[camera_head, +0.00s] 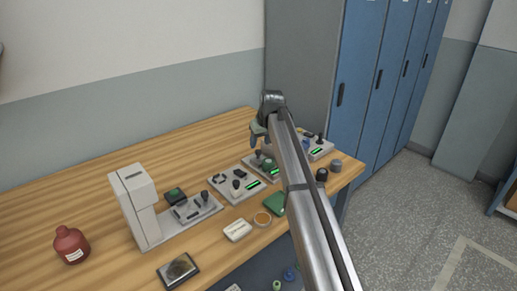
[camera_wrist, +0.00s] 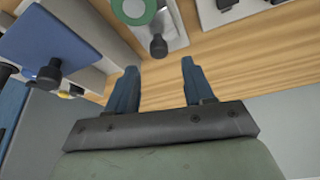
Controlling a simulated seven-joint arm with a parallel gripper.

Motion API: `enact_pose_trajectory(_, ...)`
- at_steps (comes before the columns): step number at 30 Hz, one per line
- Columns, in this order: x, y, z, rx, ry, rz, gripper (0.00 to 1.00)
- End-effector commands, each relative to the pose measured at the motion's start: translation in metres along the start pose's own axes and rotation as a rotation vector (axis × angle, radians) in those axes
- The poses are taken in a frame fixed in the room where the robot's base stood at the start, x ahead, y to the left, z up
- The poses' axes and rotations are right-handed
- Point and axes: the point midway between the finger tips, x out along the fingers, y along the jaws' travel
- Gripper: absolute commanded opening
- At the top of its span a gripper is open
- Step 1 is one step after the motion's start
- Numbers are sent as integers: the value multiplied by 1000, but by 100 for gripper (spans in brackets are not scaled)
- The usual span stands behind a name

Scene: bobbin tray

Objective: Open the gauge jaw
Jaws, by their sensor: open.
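My gripper (camera_wrist: 159,66) is open and empty, its two blue fingers apart above bare wood in the wrist view. In the head view my gripper (camera_head: 258,136) is above the back of the bench, close to a grey unit with a green disc (camera_head: 267,165). In the wrist view a green ring on a pale plate (camera_wrist: 135,10) has a dark knob (camera_wrist: 158,46) beside it, just beyond the fingertips. A blue block (camera_wrist: 50,42) with a dark knob (camera_wrist: 51,70) is at the left. I cannot tell which part is the gauge jaw.
On the wooden bench (camera_head: 95,165) are a grey panel with knobs and a green display (camera_head: 226,190), a tall white device (camera_head: 136,195), a red bottle (camera_head: 71,244) and a dark framed plate (camera_head: 178,270). Blue lockers (camera_head: 360,80) stand behind. My arm hides part of the right end.

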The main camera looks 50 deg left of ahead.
Motion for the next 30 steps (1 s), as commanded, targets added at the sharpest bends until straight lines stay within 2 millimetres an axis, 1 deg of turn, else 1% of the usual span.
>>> enact_pose_trajectory(1, 10, 0, 0, 0, -2, 0, 52)
enact_pose_trajectory(3, 19, 0, 0, 0, -2, 0, 52)
enact_pose_trajectory(9, 40, 0, 0, 0, -1, 0, 52)
enact_pose_trajectory(15, 47, 0, 0, 0, 0, 0, 52)
enact_pose_trajectory(23, 48, 0, 0, 0, 0, 0, 52)
enact_pose_trajectory(30, 47, 0, 0, 0, 0, 0, 29)
